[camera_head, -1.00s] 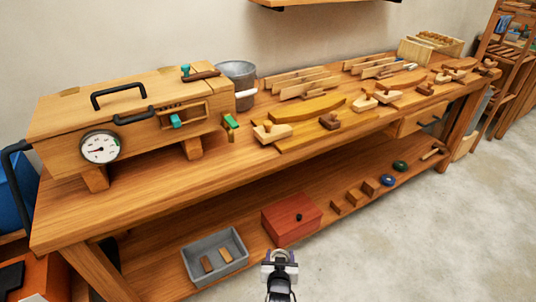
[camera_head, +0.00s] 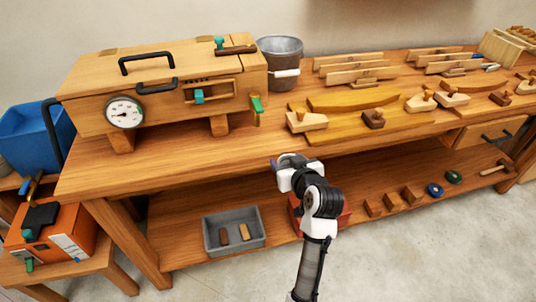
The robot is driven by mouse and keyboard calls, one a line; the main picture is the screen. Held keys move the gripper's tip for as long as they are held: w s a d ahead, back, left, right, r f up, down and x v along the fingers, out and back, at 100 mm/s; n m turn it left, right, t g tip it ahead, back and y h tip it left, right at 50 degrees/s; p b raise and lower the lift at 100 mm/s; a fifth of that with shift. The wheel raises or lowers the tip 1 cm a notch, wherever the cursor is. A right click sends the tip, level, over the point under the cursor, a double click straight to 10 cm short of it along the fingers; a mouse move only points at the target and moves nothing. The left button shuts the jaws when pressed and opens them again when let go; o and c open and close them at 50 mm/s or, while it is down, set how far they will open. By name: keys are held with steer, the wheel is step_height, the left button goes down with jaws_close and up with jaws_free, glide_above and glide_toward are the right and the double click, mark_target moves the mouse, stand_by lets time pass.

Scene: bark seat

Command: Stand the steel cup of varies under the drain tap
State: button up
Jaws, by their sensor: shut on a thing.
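A wooden box (camera_head: 95,80) with a dial gauge stands on the bench's left part. A green-handled tap (camera_head: 257,105), which looks like the drain tap, sticks out at its right end, above the bench top. My gripper (camera_head: 284,162) is in front of the bench's front edge, below and slightly right of the tap. It is shut on a small grey rounded thing, probably the steel cup, mostly hidden by my own wrist. Its contents and tilt cannot be told. No other steel cup shows. The bench top just below the tap looks bare.
A grey bucket (camera_head: 279,60) stands behind the tap. A wooden plane (camera_head: 306,121) and curved yellow boards (camera_head: 353,98) lie to its right. On the lower shelf are a grey tray (camera_head: 263,243) and a red box (camera_head: 344,216), partly behind my arm. An orange box (camera_head: 70,240) stands at left.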

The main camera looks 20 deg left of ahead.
steer(key=s+a+r+n+g+y, duration=0.3)
steer(key=s+a+r, duration=0.1)
steer(key=s+r, duration=0.25)
steer(key=b, duration=0.4)
glide_toward(255, 142)
steer(key=shift+a, duration=1.8)
steer(key=shift+w+a+r+p, duration=0.1)
steer(key=shift+w+a, duration=0.6)
steer(key=shift+w, duration=0.2)
steer(key=shift+w+a+p, duration=0.1)
steer(key=shift+w+a, duration=0.55)
steer(key=shift+w, duration=0.25)
steer(key=shift+w+a+r+p, duration=0.1)
steer(key=shift+w+a, duration=0.6)
steer(key=shift+w, duration=0.2)
steer(key=shift+f, duration=0.35)
steer(key=o, duration=1.1)
